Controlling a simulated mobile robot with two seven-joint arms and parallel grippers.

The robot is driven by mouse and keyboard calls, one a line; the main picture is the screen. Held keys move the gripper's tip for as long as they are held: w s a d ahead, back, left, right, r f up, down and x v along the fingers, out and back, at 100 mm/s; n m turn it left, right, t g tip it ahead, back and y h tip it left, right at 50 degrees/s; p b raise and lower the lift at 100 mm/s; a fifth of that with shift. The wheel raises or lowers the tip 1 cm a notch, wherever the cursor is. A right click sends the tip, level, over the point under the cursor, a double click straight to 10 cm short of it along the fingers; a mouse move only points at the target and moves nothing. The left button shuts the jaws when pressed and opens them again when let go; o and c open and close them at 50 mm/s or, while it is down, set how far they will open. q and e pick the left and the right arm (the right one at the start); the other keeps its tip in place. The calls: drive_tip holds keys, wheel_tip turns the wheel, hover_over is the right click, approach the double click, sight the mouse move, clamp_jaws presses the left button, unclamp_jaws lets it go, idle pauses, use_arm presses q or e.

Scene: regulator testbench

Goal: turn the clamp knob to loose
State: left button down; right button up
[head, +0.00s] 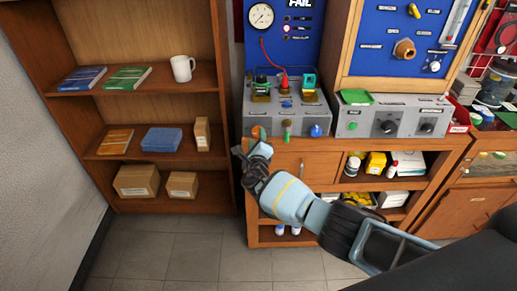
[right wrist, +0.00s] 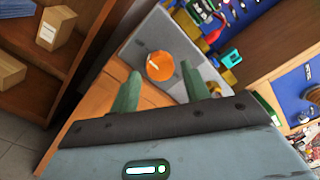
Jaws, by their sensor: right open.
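An orange round knob (right wrist: 160,66) with a pale pointer mark is on the front face of the grey test box (head: 283,118). I take it for the clamp knob, but I cannot read its label. In the head view the knob (head: 257,131) shows just above my right gripper (head: 248,147). In the right wrist view my right gripper (right wrist: 158,88) is open, with its two green fingers apart. The knob shows between and beyond the fingertips, and the gripper does not hold it. My left gripper is out of view.
A second grey box (head: 390,119) with dials stands further right. An open wooden shelf (head: 175,82) with books and boxes stands left of the bench.

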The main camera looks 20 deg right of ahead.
drive_tip(key=v, duration=0.4)
drive_tip(key=shift+s+d+f, duration=0.1)
drive_tip(key=shift+s, duration=0.15)
drive_tip(key=shift+f, duration=0.1)
idle(0.4)
drive_tip(key=s+a+f+m+g+y, duration=0.2)
drive_tip(key=s+f+m+g+y, duration=0.15)
drive_tip(key=s+f+m, duration=0.75)
drive_tip(key=s+a+f+m+g+y, duration=0.2)
drive_tip(key=s+a+f+m+g, duration=0.15)
drive_tip(key=s+f+m, duration=0.7)
drive_tip(key=s+d+r+m, duration=0.1)
drive_tip(key=s+d+m, duration=0.2)
drive_tip(key=s+m, duration=0.7)
drive_tip(key=s+d+r+m+y, duration=0.1)
drive_tip(key=s+d+m, duration=0.3)
drive_tip(key=s+m, duration=0.6)
drive_tip(key=s+r, duration=0.1)
drive_tip(key=s, duration=0.2)
drive_tip(key=shift+s+r+m+g, duration=0.3)
drive_tip(key=shift+s+m+g, duration=0.05)
drive_tip(key=shift+g, duration=0.05)
